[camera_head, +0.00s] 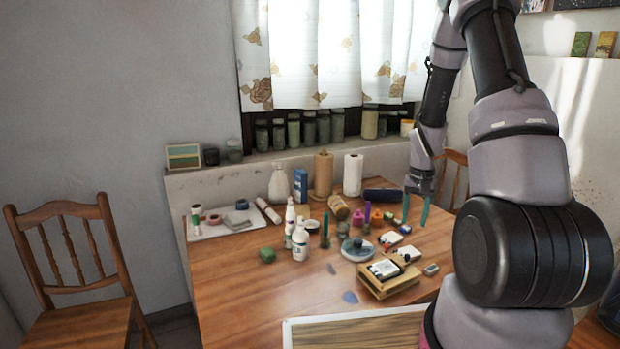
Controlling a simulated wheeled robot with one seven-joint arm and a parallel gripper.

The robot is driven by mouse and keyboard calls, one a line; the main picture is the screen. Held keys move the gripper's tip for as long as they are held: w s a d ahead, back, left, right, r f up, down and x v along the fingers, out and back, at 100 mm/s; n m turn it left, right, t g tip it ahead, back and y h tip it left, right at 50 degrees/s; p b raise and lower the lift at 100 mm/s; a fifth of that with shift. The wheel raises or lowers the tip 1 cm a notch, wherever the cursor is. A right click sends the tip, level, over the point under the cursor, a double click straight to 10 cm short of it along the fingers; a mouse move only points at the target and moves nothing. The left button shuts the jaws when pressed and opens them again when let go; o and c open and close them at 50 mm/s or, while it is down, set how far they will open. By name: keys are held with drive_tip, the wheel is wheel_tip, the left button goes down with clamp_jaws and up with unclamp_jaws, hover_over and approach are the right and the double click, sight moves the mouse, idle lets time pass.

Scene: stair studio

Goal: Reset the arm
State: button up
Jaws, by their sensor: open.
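My arm rises at the right of the head view and bends over, so that its end hangs down above the right side of the wooden table. My gripper (415,210) points down with its two teal fingers apart and nothing between them. It is above the table's back right part, close to the small items there; whether it touches any of them I cannot tell. The wooden table (235,295) carries many small things, including a wooden box (388,284) in front of the gripper and a dark blue roll (382,195) behind it.
A white tray (205,234) lies at the table's back left. A wooden chair (80,265) is at left. A framed board (350,333) is at the front edge. The table's front left is clear.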

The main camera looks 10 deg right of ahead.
drive_tip(key=s+a+r+t, duration=0.2)
drive_tip(key=a+r, duration=0.2)
drive_tip(key=r, duration=0.7)
drive_tip(key=s+a+r+t, duration=0.1)
drive_tip(key=s+a+r, duration=0.2)
drive_tip(key=r, duration=0.8)
drive_tip(key=s+a+r+t+y, duration=0.1)
drive_tip(key=s+a+r+t, duration=0.1)
drive_tip(key=s+r, duration=0.5)
drive_tip(key=s+a+r+t+y, duration=0.1)
drive_tip(key=s+a+r+t, duration=0.1)
drive_tip(key=s+a+r, duration=0.3)
drive_tip(key=s+r, duration=0.2)
drive_tip(key=s, duration=0.1)
drive_tip(key=shift+s+a+n, duration=0.25)
drive_tip(key=shift+s+n, duration=0.05)
drive_tip(key=shift+n, duration=0.1)
